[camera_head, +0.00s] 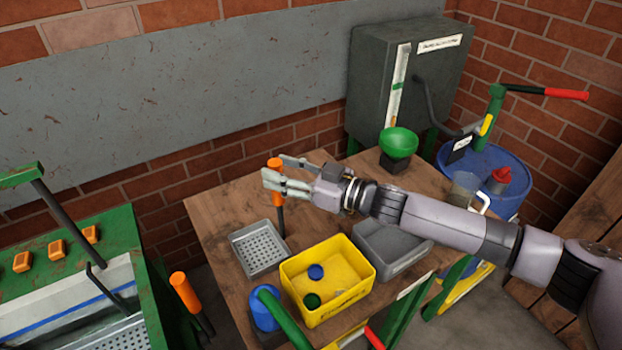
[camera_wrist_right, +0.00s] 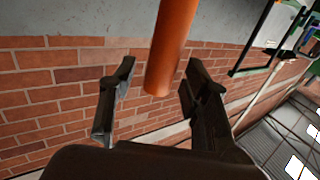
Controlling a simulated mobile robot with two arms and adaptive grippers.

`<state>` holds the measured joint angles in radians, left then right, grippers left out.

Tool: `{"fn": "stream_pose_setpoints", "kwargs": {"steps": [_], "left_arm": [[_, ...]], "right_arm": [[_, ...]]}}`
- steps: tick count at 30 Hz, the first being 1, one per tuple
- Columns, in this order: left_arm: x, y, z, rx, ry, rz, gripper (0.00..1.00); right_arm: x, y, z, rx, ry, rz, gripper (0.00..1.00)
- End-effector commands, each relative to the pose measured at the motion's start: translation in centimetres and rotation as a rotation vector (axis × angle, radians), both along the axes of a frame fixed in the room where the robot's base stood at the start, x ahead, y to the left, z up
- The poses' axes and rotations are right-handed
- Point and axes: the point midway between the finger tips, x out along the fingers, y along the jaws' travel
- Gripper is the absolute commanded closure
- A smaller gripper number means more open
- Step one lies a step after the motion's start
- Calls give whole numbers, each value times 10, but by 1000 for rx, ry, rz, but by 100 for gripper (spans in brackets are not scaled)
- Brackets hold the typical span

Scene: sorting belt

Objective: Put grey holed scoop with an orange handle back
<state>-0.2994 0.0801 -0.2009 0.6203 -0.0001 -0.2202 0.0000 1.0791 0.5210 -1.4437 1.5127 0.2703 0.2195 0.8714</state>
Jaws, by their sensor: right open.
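The grey holed scoop (camera_head: 260,248) rests on the wooden table, left of the yellow bin. Its dark shaft rises to an upright orange handle (camera_head: 275,164). My right gripper (camera_head: 272,172) is open, with its fingers around the upper part of the handle. In the right wrist view, the orange handle (camera_wrist_right: 170,50) stands between the spread fingers (camera_wrist_right: 158,78), with a gap visible on the left. Part of the handle is hidden by the fingers in the head view. My left gripper is not in view.
A yellow bin (camera_head: 350,294) with blue and green pieces and a grey bin (camera_head: 397,262) stand right of the scoop. A green machine (camera_head: 112,238) and another orange handle (camera_head: 184,291) are at left.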

Motion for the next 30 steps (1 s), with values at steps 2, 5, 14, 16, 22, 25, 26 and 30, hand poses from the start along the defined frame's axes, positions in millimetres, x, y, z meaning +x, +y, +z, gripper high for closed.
{"fn": "stream_pose_setpoints", "kwargs": {"steps": [2,5,14,16,22,25,26,30], "left_arm": [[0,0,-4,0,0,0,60],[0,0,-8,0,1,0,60],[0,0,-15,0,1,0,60],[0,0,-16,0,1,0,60],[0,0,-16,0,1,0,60],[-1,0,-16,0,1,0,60],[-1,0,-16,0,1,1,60],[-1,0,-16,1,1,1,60]], "right_arm": [[-6,-16,-2,-1,0,-3,56],[-14,-36,-2,-1,0,-3,56],[-35,-83,-1,0,0,-2,56],[-38,-89,0,0,0,-1,56],[-41,-95,1,1,0,0,56],[-41,-95,1,1,0,0,56],[-41,-95,1,1,1,0,56],[-41,-95,1,1,0,0,56]]}}
